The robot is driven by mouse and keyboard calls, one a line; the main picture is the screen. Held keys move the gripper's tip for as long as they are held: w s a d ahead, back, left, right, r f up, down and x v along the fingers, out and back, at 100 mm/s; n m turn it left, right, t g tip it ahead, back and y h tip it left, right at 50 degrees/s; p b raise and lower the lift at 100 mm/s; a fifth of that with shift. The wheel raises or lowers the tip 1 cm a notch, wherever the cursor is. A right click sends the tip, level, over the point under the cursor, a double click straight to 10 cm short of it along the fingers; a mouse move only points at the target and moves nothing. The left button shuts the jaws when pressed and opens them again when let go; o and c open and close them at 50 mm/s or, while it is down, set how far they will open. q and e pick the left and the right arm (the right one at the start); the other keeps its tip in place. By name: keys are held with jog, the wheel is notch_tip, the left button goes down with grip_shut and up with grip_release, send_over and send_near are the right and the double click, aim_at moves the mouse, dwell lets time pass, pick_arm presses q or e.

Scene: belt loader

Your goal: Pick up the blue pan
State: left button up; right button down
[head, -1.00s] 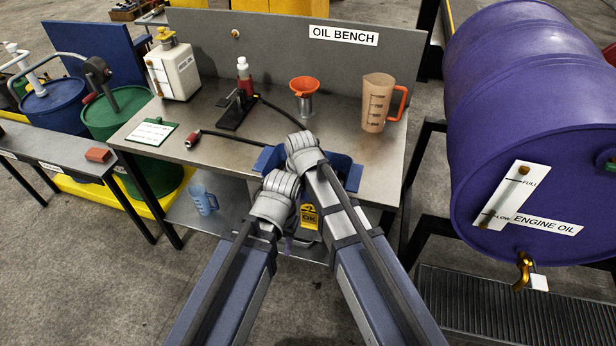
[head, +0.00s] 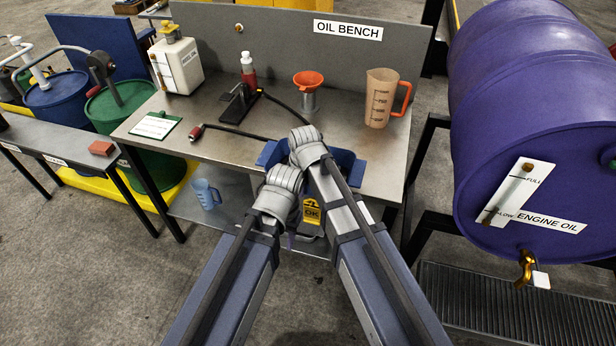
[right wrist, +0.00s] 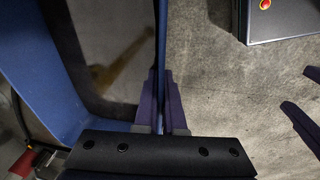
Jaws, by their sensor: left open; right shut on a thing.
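The blue pan (head: 345,159) is at the front edge of the oil bench in the head view, mostly hidden behind my forearms. In the right wrist view its blue wall and dark inside (right wrist: 40,70) fill the left. My right gripper (right wrist: 160,106) is shut on the pan's thin blue wall, one purple finger on each side. In the head view its fingers are hidden behind my wrist. My left gripper (head: 291,238) is lower, in front of the bench edge, mostly hidden by its own wrist. Its spread, empty fingers (right wrist: 307,100) show at the right of the right wrist view, apart from the pan.
The bench (head: 230,148) holds a funnel (head: 308,90), a measuring jug (head: 378,98), a white can (head: 178,65) and a hose tool (head: 236,103). A blue jug (head: 205,194) stands on the lower shelf. A purple drum (head: 530,120) is at the right. Open floor lies in front.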

jog(key=shift+r, duration=0.1)
notch_tip(320, 180, up, 10)
jog(key=p, duration=1)
jog(key=shift+f, duration=0.2)
